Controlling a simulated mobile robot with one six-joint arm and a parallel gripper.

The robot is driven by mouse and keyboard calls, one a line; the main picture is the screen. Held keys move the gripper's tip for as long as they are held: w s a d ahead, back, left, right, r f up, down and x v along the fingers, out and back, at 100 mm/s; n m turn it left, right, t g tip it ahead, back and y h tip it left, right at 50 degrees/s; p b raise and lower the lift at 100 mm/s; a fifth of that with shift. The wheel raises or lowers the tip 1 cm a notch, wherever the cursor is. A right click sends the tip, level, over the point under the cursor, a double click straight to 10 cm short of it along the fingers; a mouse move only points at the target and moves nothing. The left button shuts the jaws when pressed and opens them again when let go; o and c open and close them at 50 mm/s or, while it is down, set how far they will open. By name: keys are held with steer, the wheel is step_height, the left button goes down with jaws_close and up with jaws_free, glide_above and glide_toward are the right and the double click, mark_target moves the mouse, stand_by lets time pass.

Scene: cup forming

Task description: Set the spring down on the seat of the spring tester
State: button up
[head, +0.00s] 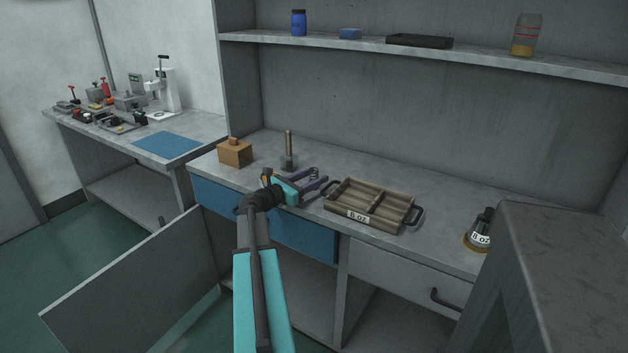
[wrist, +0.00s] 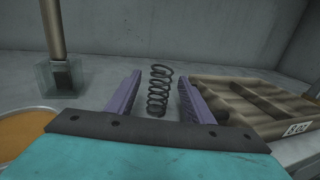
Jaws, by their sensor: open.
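A dark coil spring (wrist: 158,92) stands upright on the grey counter in the wrist view, between the two purple fingers of my gripper (wrist: 160,79). The fingers are open, with a gap showing on each side of the spring. In the head view my gripper (head: 316,181) is low over the counter, left of the wooden tray, and the spring (head: 313,172) shows small at its fingers. A white upright stand with a black top handle (head: 166,92), which looks like the spring tester, is on the left bench. Its seat is too small to make out.
The divided wooden tray (head: 368,205) is right of my gripper. A post in a clear base (head: 288,150) and a wooden block (head: 235,153) are behind and left. A labelled bottle (head: 480,232) is at right. The left bench holds a blue mat (head: 167,144) and several small devices.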

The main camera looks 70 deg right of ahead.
steer(key=shift+s+d, duration=0.1)
steer(key=shift+d, duration=0.15)
stand_by(0.3)
jaws_close()
steer(key=shift+r, duration=0.15)
